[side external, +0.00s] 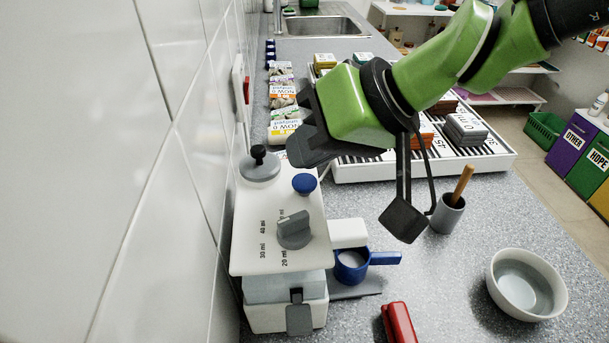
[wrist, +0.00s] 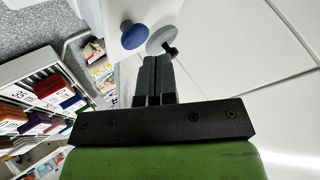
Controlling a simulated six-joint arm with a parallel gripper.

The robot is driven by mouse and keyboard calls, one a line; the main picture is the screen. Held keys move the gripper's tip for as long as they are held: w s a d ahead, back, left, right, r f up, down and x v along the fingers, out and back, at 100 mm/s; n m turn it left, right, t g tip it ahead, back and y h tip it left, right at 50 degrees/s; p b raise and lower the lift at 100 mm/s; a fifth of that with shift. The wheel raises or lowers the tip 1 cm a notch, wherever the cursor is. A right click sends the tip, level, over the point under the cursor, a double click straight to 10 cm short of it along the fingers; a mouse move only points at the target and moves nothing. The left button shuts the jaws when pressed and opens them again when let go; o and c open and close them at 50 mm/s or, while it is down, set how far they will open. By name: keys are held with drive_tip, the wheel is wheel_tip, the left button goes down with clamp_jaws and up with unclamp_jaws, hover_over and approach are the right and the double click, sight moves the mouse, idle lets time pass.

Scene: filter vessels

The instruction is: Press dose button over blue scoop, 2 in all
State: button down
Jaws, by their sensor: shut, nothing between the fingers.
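The white dispenser (side external: 250,220) stands by the tiled wall. Its top carries a round blue button (side external: 304,183), a grey dial (side external: 294,230) with ml marks, and a grey lid with a black knob (side external: 259,165). The blue scoop (side external: 384,258) sits beside the dispenser, under its white spout (side external: 348,233), with something pale in its bowl. My gripper (side external: 298,156) is shut and empty, above and behind the blue button, apart from it. In the wrist view the shut fingers (wrist: 155,62) point towards the blue button (wrist: 133,36) and the grey lid (wrist: 160,40). The scoop is not visible there.
A red object (side external: 398,322) lies in front of the scoop. A white bowl (side external: 525,284) and a grey cup with a wooden-handled tool (side external: 447,214) stand to the right. A white tray (side external: 430,166) of boxes is behind. The wall is close on the left.

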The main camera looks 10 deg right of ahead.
sight(309, 178)
drive_tip(key=shift+f, duration=0.1)
drive_tip(key=shift+f, duration=0.35)
drive_tip(key=shift+f, duration=0.65)
idle(0.9)
drive_tip(key=shift+r, duration=1.1)
drive_tip(key=shift+r, duration=2.5)
drive_tip(key=shift+d, duration=0.1)
